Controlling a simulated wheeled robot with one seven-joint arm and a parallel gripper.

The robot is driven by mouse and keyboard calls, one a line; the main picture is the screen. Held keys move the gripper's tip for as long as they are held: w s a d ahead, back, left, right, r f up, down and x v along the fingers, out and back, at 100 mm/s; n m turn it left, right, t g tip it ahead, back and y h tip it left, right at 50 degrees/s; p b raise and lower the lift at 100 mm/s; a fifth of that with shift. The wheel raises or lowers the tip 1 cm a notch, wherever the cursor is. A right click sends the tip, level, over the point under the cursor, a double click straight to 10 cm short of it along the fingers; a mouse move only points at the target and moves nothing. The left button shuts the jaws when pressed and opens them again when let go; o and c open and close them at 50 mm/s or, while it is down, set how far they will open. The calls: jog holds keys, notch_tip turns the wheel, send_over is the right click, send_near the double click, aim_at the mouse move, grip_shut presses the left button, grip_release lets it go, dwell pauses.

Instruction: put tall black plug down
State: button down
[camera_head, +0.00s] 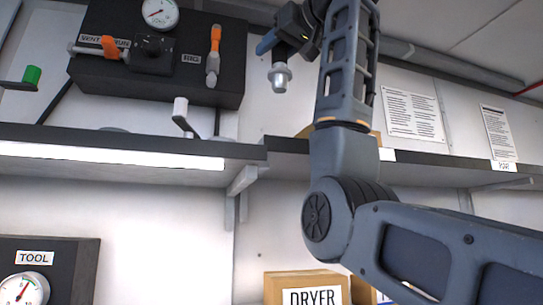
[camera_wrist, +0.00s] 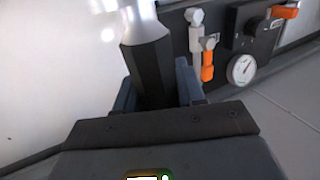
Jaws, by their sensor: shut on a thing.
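The tall black plug (camera_wrist: 150,70) has a dark faceted body and a bright silver end. In the wrist view it stands between the fingers of my gripper (camera_wrist: 157,92), which is shut on it. In the head view my gripper (camera_head: 284,42) is high above the shelf, right of the black gauge panel. The plug's silver end (camera_head: 280,78) points down below the fingers, clear of any surface. Most of the plug's black body is hidden by the gripper there.
The black panel (camera_head: 225,75) carries a gauge (camera_head: 160,13) and orange handles. The dark-edged shelf (camera_head: 120,145) runs below, with a white lever (camera_head: 182,115) near its edge. A cardboard DRYER box (camera_head: 305,287) and a TOOL gauge box (camera_head: 75,262) stand lower down.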

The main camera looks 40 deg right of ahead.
jog(key=shift+w+f, duration=0.2)
jog(key=w+a+f+p, duration=0.3)
jog(key=w+a+f, duration=0.4)
jog(key=f, duration=0.3)
jog(key=shift+w+a+f, duration=0.2)
jog(key=shift+a+f, duration=0.15)
jog(key=shift+a, duration=0.2)
jog(key=shift+f, duration=0.15)
jog(key=c, duration=0.7)
grip_release()
